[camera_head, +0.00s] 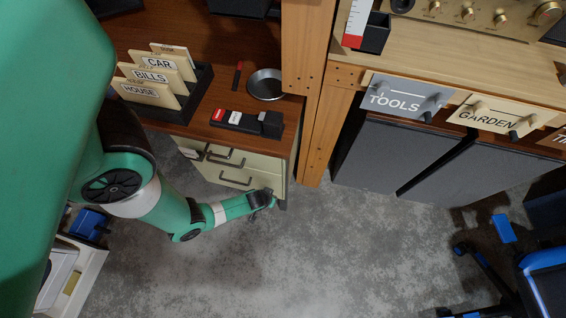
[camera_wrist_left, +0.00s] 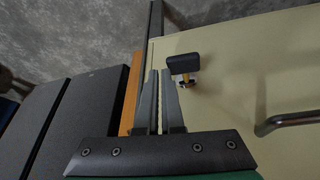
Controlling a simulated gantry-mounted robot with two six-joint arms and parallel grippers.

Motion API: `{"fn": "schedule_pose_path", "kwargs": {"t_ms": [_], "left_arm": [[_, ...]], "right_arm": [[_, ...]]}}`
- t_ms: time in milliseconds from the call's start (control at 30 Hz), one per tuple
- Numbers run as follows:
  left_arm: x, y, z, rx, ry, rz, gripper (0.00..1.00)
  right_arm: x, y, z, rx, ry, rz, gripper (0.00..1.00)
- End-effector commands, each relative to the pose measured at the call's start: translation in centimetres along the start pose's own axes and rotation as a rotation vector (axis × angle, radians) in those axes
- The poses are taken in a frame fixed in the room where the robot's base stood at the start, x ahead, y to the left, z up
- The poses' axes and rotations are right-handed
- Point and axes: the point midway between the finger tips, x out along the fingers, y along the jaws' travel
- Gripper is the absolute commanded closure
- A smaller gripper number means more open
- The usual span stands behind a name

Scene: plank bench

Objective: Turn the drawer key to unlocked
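The drawer key has a dark, blocky head (camera_wrist_left: 183,64) and stands out from the cream drawer front (camera_wrist_left: 235,75) in the left wrist view. A little brass shows below the head. My left gripper (camera_wrist_left: 160,74) points at the cabinet's edge, and its fingers are slightly parted with a narrow empty gap. The key is just right of the fingertips, not between them. In the head view the left gripper (camera_head: 268,198) is at the right side of the cream drawer cabinet (camera_head: 215,177), and the key cannot be made out there. My right gripper is not in view.
Drawer handles (camera_head: 236,181) stick out left of my gripper; one shows in the wrist view (camera_wrist_left: 290,121). A wooden post (camera_head: 318,100) rises right of the cabinet. Grey cabinet doors (camera_head: 385,160) stand further right. Open concrete floor (camera_head: 320,240) lies in front.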

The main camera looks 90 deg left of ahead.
Motion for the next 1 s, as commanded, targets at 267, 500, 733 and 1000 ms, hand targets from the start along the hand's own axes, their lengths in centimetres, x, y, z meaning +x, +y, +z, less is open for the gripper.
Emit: {"fn": "schedule_pose_path", "kwargs": {"t_ms": [267, 500, 733, 1000], "left_arm": [[0.7, -0.3, 0.9, -0.004, -0.014, -0.005, 1.0], [0.8, -0.3, 1.0, -0.005, -0.016, -0.005, 1.0], [0.8, -0.3, 1.0, -0.006, -0.017, -0.006, 1.0], [-0.6, -0.3, 0.4, -0.006, -0.017, -0.005, 1.0]], "right_arm": [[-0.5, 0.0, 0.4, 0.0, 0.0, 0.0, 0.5], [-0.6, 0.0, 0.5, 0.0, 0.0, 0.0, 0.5], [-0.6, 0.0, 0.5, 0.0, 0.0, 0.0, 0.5], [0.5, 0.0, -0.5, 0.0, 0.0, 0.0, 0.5]]}}
